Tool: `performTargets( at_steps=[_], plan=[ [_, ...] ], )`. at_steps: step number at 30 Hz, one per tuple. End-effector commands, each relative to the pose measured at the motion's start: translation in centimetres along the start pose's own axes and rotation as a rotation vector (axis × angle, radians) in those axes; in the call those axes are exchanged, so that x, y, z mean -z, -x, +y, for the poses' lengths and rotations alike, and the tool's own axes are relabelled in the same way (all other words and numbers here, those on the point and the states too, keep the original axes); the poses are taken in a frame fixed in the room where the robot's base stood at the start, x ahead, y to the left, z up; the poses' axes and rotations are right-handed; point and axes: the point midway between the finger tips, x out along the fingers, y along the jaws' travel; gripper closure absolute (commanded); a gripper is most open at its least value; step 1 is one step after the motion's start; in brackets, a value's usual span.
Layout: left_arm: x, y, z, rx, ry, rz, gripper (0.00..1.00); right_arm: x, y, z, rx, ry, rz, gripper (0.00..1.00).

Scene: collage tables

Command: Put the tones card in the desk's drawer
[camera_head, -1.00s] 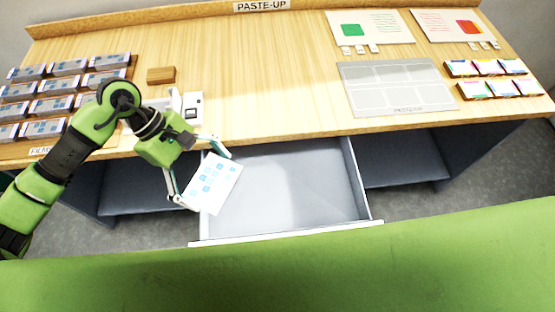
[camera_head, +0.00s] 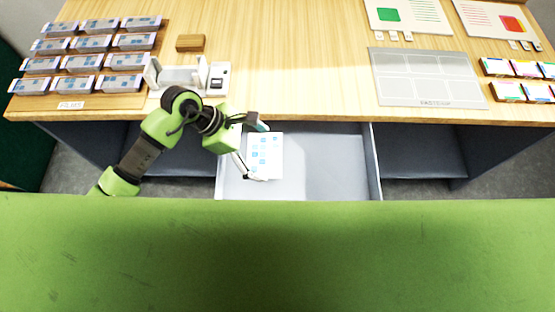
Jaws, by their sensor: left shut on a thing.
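The tones card, a white card with small blue marks (camera_head: 265,155), is at my left gripper (camera_head: 258,152) in the head view. My left gripper is shut on the card's left side. The card is over the left part of the open drawer (camera_head: 325,170). The drawer is pulled out below the desk's (camera_head: 290,75) front edge and its visible floor is bare. I cannot tell whether the card touches the drawer floor. My right gripper is not in view.
A films tray (camera_head: 75,102) with several boxes stands at the desk's left. A white device (camera_head: 218,80) and a wooden block (camera_head: 190,42) are beside it. A grey paste-up board (camera_head: 430,78) and several small coloured boxes (camera_head: 510,92) lie right. My green body front hides the drawer's near edge.

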Motion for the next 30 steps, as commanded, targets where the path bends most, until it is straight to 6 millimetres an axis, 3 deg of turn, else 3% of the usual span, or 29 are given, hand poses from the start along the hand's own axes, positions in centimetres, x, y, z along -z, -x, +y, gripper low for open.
performTargets(
  at_steps=[1,4,15,19,30],
  plan=[
    [0.4,-2.2,0.1,0.003,0.002,-0.002,0.19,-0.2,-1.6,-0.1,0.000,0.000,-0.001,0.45],
    [0.3,-4.1,0.5,0.002,0.002,-0.001,0.19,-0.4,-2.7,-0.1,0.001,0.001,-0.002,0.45],
    [-0.1,-7.3,1.1,0.002,0.001,0.000,0.19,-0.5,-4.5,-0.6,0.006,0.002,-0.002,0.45],
    [1.3,-9.1,1.0,0.003,0.004,0.001,0.19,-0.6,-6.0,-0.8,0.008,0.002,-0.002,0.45],
    [1.7,-9.4,1.1,0.000,0.001,0.004,0.19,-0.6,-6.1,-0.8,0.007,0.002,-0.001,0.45]
  ],
)
